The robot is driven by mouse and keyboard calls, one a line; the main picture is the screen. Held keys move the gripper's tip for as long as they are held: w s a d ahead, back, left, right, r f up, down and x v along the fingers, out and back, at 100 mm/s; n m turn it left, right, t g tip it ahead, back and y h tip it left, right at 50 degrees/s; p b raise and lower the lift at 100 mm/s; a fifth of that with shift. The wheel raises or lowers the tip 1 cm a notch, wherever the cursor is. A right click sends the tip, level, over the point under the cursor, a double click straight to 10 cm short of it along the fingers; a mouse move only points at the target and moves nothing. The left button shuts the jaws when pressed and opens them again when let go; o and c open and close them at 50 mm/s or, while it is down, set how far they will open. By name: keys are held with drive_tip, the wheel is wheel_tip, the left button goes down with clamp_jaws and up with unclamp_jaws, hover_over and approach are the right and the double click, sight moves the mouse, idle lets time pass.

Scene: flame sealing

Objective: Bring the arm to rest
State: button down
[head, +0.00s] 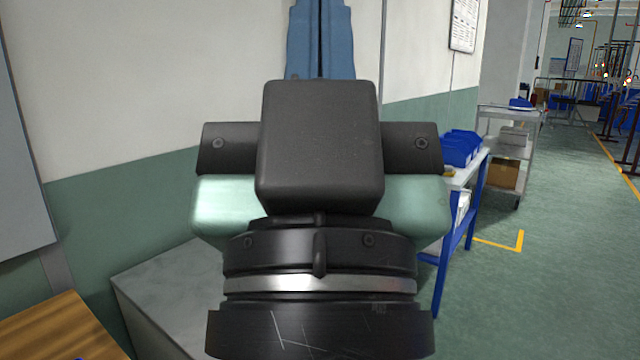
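My gripper (320,150) fills the middle of the head view, close to the camera and seen from behind. A black block covers its centre, with dark pieces and pale green-tinted housing on both sides. The black wrist with a silver ring is below it.
A blue two-part shape (320,40) shows above the black block. A grey cabinet (165,290) and wooden top (60,330) are lower left. A blue-legged bench (470,215) with blue bins (460,148) and a trolley (515,150) stand right.

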wheel_tip(320, 180, up, 19)
drive_tip(key=p, duration=1.6)
drive_tip(key=shift+p, duration=0.35)
drive_tip(key=c, duration=1.6)
unclamp_jaws()
